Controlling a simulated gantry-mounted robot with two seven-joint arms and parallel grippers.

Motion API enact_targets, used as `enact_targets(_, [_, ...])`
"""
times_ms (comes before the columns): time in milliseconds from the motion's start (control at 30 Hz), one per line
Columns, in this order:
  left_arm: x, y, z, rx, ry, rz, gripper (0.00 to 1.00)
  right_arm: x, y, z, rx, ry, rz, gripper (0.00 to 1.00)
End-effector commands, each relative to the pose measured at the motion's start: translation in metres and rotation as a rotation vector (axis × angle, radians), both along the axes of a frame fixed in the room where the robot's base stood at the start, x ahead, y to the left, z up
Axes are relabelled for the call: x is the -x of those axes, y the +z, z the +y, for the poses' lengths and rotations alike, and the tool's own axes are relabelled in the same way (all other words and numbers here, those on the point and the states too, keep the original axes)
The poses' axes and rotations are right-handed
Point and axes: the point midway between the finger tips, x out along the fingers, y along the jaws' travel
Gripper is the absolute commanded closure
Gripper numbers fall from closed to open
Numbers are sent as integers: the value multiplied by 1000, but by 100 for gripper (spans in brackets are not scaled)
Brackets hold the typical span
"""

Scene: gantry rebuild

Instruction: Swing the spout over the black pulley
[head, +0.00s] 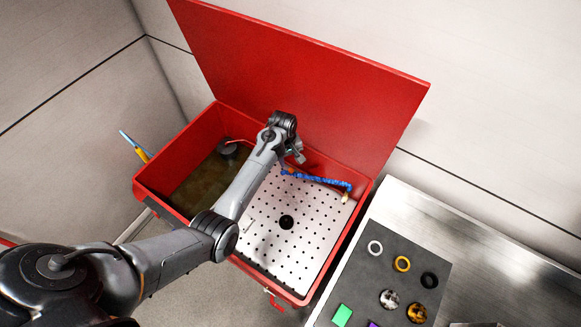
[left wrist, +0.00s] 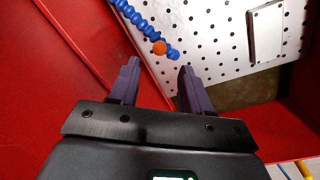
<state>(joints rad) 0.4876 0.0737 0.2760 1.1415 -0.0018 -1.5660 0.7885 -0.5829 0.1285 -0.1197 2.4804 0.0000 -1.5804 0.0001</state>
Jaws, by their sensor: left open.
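A blue segmented spout hose (head: 318,180) runs along the back of the perforated tray, with a tan tip (head: 346,198) at its right end. A round black piece, perhaps the black pulley (head: 286,222), sits on the tray; I cannot tell it surely from a drain hole. The tip is apart from it, to the upper right. My left gripper (head: 298,158) is above the hose's left end. In the left wrist view its fingers (left wrist: 157,82) are apart and empty, and the blue hose (left wrist: 137,18) with an orange piece (left wrist: 159,48) lies beyond them. My right gripper is out of view.
A red basin (head: 163,178) with a raised lid (head: 300,60) surrounds the metal tray (head: 310,240). A dark well with a black round unit (head: 228,150) is at left. At right, a dark mat (head: 385,262) holds rings and small parts on a metal bench.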

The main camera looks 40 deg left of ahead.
Motion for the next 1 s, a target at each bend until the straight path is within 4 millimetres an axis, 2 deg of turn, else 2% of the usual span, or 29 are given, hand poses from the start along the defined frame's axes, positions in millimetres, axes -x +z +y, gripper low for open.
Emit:
enact_targets(200, [-2, -36, -2, 0, 0, 1, 52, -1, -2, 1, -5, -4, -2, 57])
enact_targets(400, [-4, -58, -2, 0, 0, 1, 52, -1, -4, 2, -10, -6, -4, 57])
enact_targets(600, [-5, -65, -3, -1, 0, 0, 52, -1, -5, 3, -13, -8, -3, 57])
enact_targets(867, [-5, -66, -3, 0, 0, -1, 52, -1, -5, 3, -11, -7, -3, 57])
enact_targets(1000, [-5, -66, -3, 0, 0, -1, 74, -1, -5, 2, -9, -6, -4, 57])
